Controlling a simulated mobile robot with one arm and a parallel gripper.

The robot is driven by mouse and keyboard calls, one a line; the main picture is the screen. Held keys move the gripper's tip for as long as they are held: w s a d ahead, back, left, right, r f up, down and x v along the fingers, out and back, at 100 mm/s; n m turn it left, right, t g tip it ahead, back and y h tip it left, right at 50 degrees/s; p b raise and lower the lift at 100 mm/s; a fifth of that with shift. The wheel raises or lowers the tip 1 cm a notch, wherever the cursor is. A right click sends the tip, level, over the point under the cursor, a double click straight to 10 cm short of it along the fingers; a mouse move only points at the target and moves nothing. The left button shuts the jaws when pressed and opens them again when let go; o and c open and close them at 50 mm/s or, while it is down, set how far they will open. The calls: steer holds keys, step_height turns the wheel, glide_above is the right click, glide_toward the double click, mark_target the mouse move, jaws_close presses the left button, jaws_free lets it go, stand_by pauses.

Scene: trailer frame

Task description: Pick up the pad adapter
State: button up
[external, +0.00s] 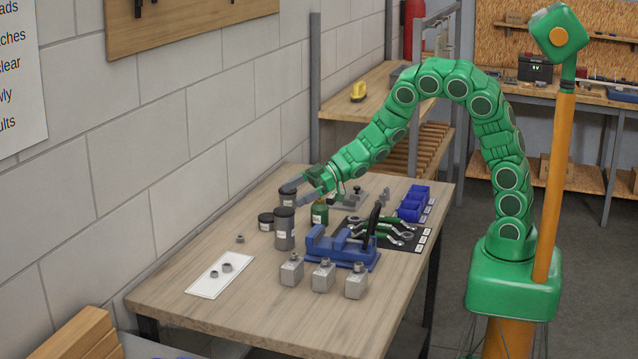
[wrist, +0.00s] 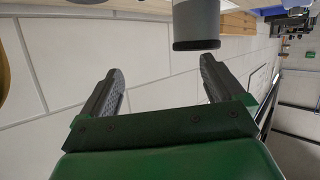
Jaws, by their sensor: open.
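I cannot tell for sure which piece is the pad adapter. Small grey round pieces (external: 227,268) lie on a white card (external: 207,284) at the table's left, and another small piece (external: 240,238) sits on bare wood behind it. Several grey blocks with short top stems (external: 323,278) stand at the front edge. My gripper (external: 289,196) is open and empty above the back of the table, pointing left near the canisters. In the wrist view its two fingers (wrist: 160,66) are spread with nothing between them; a grey cylinder end (wrist: 196,44) shows beyond them.
A tall grey canister (external: 284,232), a dark can (external: 266,221) and a green bottle (external: 320,213) stand below my gripper. A blue vise (external: 342,248), pliers on a black mat (external: 385,231) and blue bins (external: 412,205) fill the right.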

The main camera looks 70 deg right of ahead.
mark_target(276, 220)
steer(key=s+a+f+g+y, duration=0.1)
steer(key=s+a+f+n+y, duration=0.1)
steer(key=a, duration=0.1)
steer(key=shift+s+a+f+g, duration=0.1)
steer(key=shift+s+f+g, duration=0.1)
steer(key=shift+g, duration=0.2)
steer(key=shift+y, duration=0.3)
steer(key=shift+x, duration=4)
jaws_close()
